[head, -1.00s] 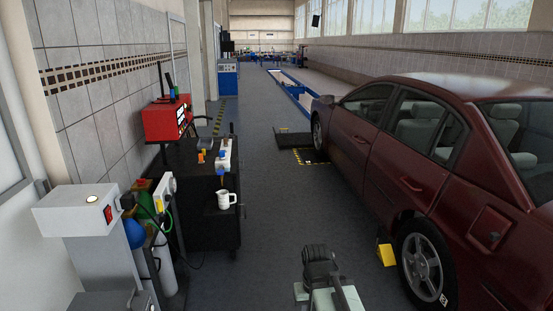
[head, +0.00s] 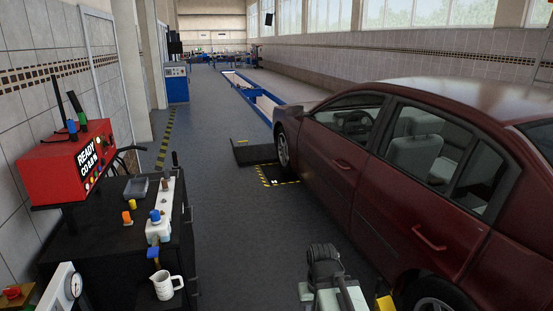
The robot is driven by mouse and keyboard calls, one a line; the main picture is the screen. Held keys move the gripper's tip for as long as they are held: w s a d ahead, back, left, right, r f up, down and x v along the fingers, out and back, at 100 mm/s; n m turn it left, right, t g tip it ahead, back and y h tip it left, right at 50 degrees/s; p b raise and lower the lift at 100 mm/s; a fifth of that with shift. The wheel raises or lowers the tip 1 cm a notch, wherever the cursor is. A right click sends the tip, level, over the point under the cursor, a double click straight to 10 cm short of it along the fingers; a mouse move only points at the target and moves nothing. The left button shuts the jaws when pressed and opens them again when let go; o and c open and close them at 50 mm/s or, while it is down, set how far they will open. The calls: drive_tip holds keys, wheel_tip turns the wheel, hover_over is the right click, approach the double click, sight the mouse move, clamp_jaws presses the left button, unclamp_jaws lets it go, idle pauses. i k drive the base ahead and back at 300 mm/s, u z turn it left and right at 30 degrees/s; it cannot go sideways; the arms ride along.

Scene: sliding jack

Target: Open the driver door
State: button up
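The dark red car (head: 400,190) stands on the right, its nose pointing away from me and its left side facing me. The driver door (head: 335,155) is the front door on this side and looks shut. Its handle (head: 343,164) is near the door's rear edge. The rear door (head: 410,215) behind it is also shut, with a larger-looking handle nearer me. My folded arm shows at the bottom centre, with my gripper (head: 325,262) apparently at its dark end, well short of the door handle. I cannot make out its fingers.
A black cart (head: 95,235) on the left carries a red device (head: 70,160), tools and a white jug (head: 166,284). A yellow wheel chock (head: 385,303) sits by the rear wheel. Dark plates lie by the front wheel. The grey floor (head: 235,225) between cart and car is clear.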

sight(332, 164)
drive_tip(key=i, duration=2.1)
drive_tip(key=u, duration=0.35)
drive_tip(key=i, duration=2.05)
drive_tip(key=u, duration=0.3)
drive_tip(key=i, duration=0.75)
drive_tip(key=u, duration=0.1)
